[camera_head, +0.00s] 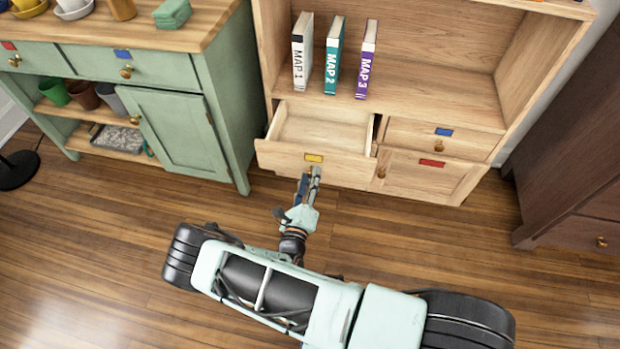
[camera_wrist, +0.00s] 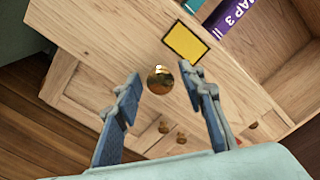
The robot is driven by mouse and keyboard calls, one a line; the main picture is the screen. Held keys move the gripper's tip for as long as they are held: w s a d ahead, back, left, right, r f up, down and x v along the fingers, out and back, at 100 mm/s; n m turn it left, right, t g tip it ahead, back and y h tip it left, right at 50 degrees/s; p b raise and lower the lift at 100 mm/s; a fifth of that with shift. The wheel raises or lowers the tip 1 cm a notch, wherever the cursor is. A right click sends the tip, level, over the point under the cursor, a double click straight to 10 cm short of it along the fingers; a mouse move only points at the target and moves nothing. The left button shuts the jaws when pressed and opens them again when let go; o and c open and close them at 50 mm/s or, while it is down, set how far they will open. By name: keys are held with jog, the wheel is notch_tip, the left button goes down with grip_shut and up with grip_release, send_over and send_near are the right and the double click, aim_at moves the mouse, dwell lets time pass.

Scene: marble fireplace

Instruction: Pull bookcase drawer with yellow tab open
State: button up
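The bookcase drawer with the yellow tab (camera_head: 314,158) stands pulled out from the bookcase, its empty inside showing. Its wooden front (camera_head: 278,157) faces my gripper (camera_head: 310,178). In the wrist view the yellow tab (camera_wrist: 186,41) is above a round brass knob (camera_wrist: 160,80). My gripper (camera_wrist: 162,76) is open there, one blue-padded finger on each side of the knob, with visible gaps. I cannot tell how far the knob reaches between the fingertips. In the head view my gripper hides the knob.
A closed drawer with a blue tab (camera_head: 444,132) and a door with a red tab (camera_head: 432,163) are to the right. Three map books (camera_head: 333,60) stand on the shelf above. A green cabinet (camera_head: 215,110) is close on the left. The wooden floor in front is clear.

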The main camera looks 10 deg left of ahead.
jog(key=shift+r, duration=0.1)
notch_tip(320, 180, up, 10)
jog(key=shift+f, duration=0.1)
dwell(0.6)
jog(key=shift+s, duration=0.1)
dwell(0.4)
